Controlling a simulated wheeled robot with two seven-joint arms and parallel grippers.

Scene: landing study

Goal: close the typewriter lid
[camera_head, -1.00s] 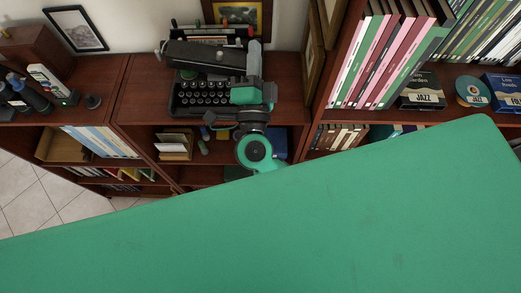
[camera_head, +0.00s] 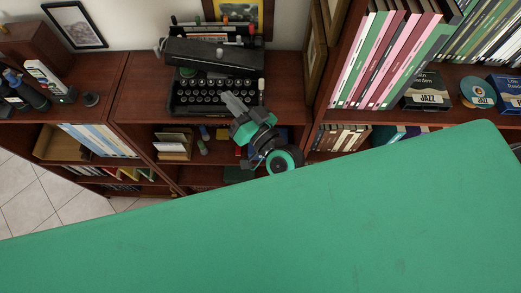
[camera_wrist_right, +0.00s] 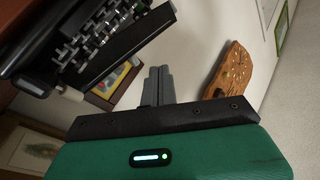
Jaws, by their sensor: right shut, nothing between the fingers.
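The dark typewriter (camera_head: 176,98) stands on the reddish-brown shelf top, its rows of keys facing me. Its lid (camera_head: 225,52) is a dark panel lying across the body behind the keys; the keys are uncovered. I cannot tell whether the lid is fully down. My right gripper (camera_head: 228,100) is in front of the typewriter's lower right part, hiding some of its front edge. The right wrist view shows its fingers (camera_wrist_right: 158,84) together and empty, with the typewriter's keys (camera_wrist_right: 88,40) at upper left, apart from the fingertips. My left gripper is out of view.
A tall bookcase (camera_head: 318,118) with upright books stands on the right. A framed picture (camera_head: 75,27) and bottles (camera_head: 30,92) are on the left. Shelf top left of the typewriter (camera_head: 143,85) is clear. A brown wooden piece (camera_wrist_right: 231,66) shows in the wrist view.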

